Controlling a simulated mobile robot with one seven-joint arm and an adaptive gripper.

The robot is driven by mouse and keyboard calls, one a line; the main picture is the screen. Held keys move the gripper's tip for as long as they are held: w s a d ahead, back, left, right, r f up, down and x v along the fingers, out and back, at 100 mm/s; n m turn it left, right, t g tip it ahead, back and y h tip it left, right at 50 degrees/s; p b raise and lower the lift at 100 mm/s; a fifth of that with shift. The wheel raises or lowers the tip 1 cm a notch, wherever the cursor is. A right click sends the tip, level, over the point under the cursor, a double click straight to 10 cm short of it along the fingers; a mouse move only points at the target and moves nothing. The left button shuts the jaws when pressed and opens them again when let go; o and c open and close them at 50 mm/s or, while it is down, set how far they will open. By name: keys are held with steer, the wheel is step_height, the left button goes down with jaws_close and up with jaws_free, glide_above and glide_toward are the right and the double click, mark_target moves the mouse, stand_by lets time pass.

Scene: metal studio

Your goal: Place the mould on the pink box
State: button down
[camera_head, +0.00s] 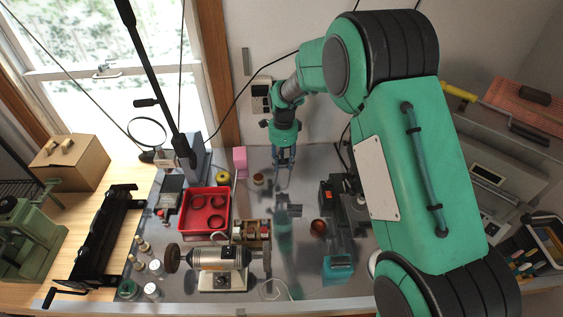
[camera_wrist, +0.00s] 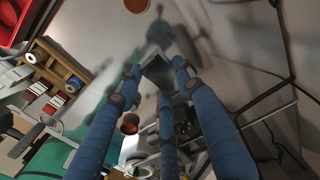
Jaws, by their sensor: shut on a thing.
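The pink box (camera_head: 240,158) stands upright at the back of the metal bench, beside the window post. It does not show in the wrist view. My gripper (camera_head: 283,174) points down over the back of the bench, to the right of the pink box and apart from it. In the wrist view my blue fingers (camera_wrist: 155,80) are closed around a small grey metal block (camera_wrist: 154,58), which seems to be the mould. The fingers hide part of it. In the head view it is too small to make out.
A small brown pot (camera_head: 258,179) stands between my gripper and the pink box. A yellow roll (camera_head: 222,179) and a red tray (camera_head: 183,222) lie left. A bench grinder (camera_head: 222,258) and a copper cup (camera_head: 318,227) are nearer. A dark machine (camera_head: 336,205) stands right.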

steer(key=shift+a+r, duration=0.1)
steer(key=shift+a, duration=0.05)
steer(key=shift+a+r+m+p, duration=0.15)
steer(key=shift+a+m+p, duration=0.15)
steer(key=shift+a+p, duration=0.35)
steer(key=s+a+r+m+p, duration=0.1)
steer(key=s+a+m+p, duration=0.1)
steer(key=a+m+p, duration=0.2)
steer(key=shift+s+a+m+p, duration=0.4)
steer(key=shift+a+p, duration=1.15)
steer(key=shift+a, duration=1.8)
steer(key=shift+w, duration=0.1)
steer(key=p, duration=0.2)
glide_above(239, 154)
steer(key=shift+f, duration=0.75)
steer(key=shift+f, duration=0.15)
steer(key=shift+f+p, duration=0.35)
steer(key=shift+f, duration=1.25)
